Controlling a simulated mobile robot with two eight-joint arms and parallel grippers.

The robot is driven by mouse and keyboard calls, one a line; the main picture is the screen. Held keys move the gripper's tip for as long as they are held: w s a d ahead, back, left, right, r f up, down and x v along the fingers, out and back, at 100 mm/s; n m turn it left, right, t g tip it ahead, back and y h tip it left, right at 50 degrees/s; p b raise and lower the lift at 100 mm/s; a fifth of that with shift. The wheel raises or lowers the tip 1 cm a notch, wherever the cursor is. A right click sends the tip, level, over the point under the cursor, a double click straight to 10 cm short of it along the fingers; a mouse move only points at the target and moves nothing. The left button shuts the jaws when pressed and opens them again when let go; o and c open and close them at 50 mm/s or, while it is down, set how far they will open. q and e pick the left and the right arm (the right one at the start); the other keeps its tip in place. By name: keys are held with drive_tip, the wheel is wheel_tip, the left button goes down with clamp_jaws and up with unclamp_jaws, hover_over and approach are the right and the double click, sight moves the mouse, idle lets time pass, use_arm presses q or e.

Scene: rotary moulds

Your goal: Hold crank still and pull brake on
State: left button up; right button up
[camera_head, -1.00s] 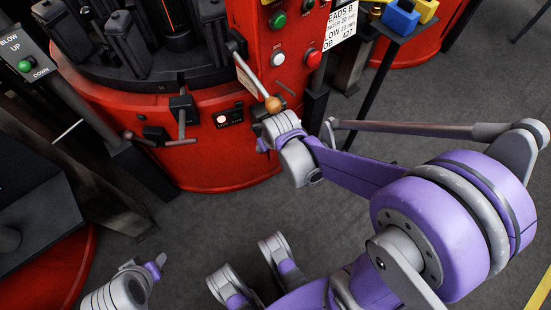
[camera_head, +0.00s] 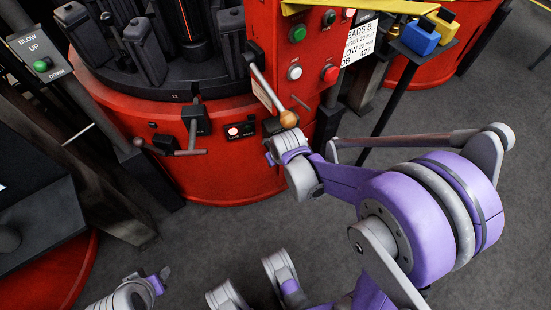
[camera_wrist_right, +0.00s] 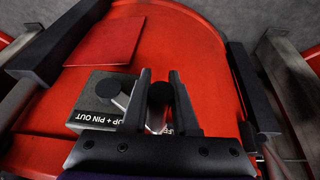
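A metal lever with a wooden ball knob (camera_head: 289,119) slants down across the red control panel. A bar-shaped crank handle (camera_head: 180,152) with a small reddish knob at its left end sits lower on the red drum. My right gripper (camera_head: 272,152) is just below the ball knob; its fingers are mostly hidden there. In the right wrist view the gripper (camera_wrist_right: 160,75) has its fingers apart around a dark round part (camera_wrist_right: 159,104). I cannot tell whether they touch it. My left gripper (camera_head: 164,273) is low at the left, away from the machine; its finger gap is unclear.
Push buttons (camera_head: 329,73) are on the panel above. A dark post (camera_head: 110,135) with a blow up/down switch stands at left. The grey floor (camera_head: 215,235) in front is clear.

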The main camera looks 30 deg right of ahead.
clamp_jaws()
idle(1.0)
